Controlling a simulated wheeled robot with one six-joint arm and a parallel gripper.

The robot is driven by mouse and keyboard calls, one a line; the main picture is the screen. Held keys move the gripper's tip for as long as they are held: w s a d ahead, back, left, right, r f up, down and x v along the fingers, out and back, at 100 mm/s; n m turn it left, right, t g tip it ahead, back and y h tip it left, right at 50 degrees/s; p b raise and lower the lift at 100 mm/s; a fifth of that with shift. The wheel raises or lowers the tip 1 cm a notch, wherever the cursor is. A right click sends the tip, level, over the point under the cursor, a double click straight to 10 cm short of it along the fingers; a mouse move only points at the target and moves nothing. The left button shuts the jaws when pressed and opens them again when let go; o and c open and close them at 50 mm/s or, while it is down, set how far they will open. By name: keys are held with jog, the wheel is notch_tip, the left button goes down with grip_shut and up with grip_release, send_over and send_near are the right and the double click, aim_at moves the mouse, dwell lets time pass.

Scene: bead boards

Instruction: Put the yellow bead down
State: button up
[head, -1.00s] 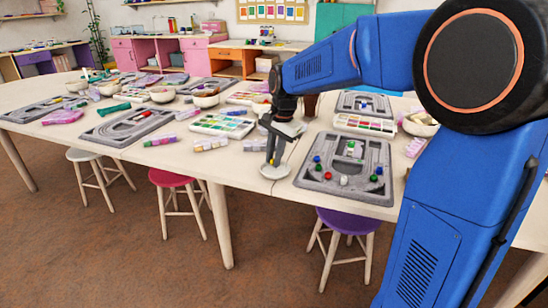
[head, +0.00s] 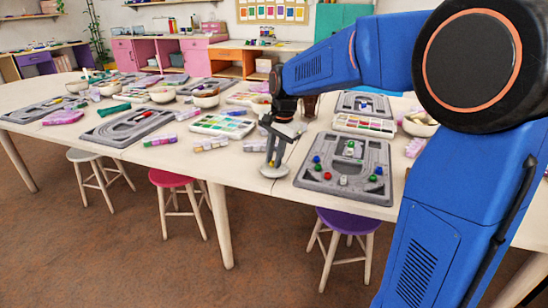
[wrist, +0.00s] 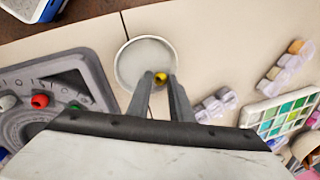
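The yellow bead (wrist: 161,77) shows in the wrist view over the round pale dish (wrist: 144,60), toward the dish's near right edge. It appears to lie on the dish. My gripper (wrist: 160,80) has its two fingers on either side of the bead, with a small gap showing to each finger, so it looks open. In the head view my gripper (head: 272,168) points down at the dish (head: 265,172) near the table's front edge. The fingers partly cover the dish there, and the bead is too small to make out clearly.
A grey bead board (head: 330,185) with several coloured beads lies right of the dish. A palette box of coloured compartments (head: 222,125) and small bead containers (head: 210,145) lie to the left. A purple stool (head: 347,222) stands below the front edge.

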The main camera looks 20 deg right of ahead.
notch_tip(320, 180, up, 11)
jog(key=s+d, duration=0.1)
jog(key=s, duration=0.1)
jog(key=s+d+f+n+t, duration=0.1)
jog(key=s+d+f+n, duration=0.1)
jog(key=s, duration=0.8)
jog(key=s+d+f+n+t, duration=0.1)
jog(key=s+f+n, duration=0.4)
jog(key=s, duration=0.6)
jog(key=s+d+f+n+t+h, duration=0.1)
jog(key=s+f+n, duration=0.3)
jog(key=s, duration=0.6)
notch_tip(320, 180, down, 2)
jog(key=shift+s+d+f, duration=0.15)
jog(key=shift+d+f, duration=0.1)
jog(key=shift+d, duration=0.6)
